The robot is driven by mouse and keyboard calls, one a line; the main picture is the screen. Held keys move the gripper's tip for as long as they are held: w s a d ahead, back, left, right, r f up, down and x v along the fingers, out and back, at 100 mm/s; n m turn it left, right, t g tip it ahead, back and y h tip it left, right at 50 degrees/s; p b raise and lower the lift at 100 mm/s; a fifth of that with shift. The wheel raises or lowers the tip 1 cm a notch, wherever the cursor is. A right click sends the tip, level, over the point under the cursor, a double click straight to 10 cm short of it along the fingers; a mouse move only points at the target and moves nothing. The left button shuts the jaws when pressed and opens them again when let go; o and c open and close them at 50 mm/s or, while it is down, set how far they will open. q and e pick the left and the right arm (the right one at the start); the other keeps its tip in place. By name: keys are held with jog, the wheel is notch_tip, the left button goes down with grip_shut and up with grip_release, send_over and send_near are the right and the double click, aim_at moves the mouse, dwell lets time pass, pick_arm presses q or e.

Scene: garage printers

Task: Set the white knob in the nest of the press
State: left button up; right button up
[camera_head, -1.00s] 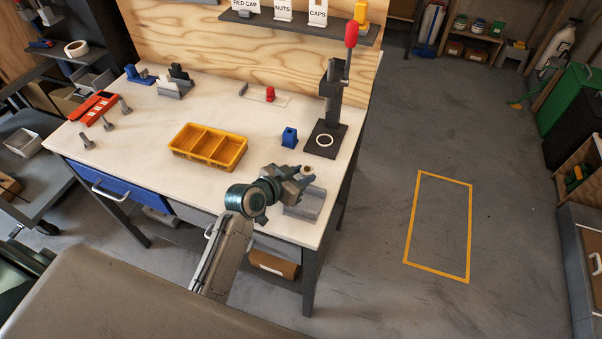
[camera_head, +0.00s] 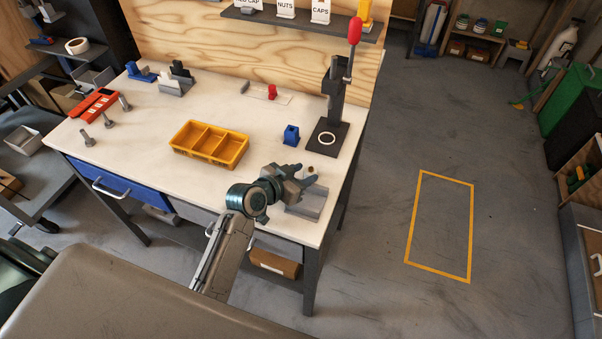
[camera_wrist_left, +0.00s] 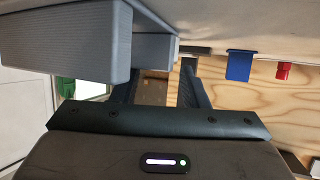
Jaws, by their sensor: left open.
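The dark press (camera_head: 335,95) with its red-tipped lever stands at the back right of the table. A white ring (camera_head: 327,139) on its base marks the nest. My left gripper (camera_head: 308,179) is over the table's right front, just behind a grey block (camera_head: 318,203), its fingers open. A small pale thing with a brown spot (camera_head: 310,168) shows at the fingertips and may be the white knob; it is too small to be sure. In the left wrist view my fingers (camera_wrist_left: 155,88) stand apart, with no held thing clear between them. My right gripper is not in view.
A blue block (camera_head: 291,135) stands between my gripper and the press; it also shows in the wrist view (camera_wrist_left: 239,65). A yellow divided tray (camera_head: 209,144) lies at mid-table. The grey block (camera_wrist_left: 65,35) is close beside my fingers. The table's right edge is near.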

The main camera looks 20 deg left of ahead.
pick_arm(q)
jog(key=shift+s+d+f, duration=0.1)
jog(key=shift+s+f, duration=0.15)
jog(key=shift+f, duration=0.35)
jog(key=shift+r+p, duration=0.45)
jog(key=shift+r, duration=0.1)
jog(key=shift+s+r, duration=0.1)
jog(key=shift+s, duration=0.1)
jog(key=v, duration=0.3)
jog(key=b+v, duration=0.1)
jog(key=v, duration=0.3)
jog(key=b+v, duration=0.1)
jog(key=v, duration=0.2)
jog(key=shift+r, duration=0.4)
jog(key=shift+s+a+r, duration=0.3)
jog(key=shift+s+r, duration=0.1)
jog(key=shift+s, duration=0.05)
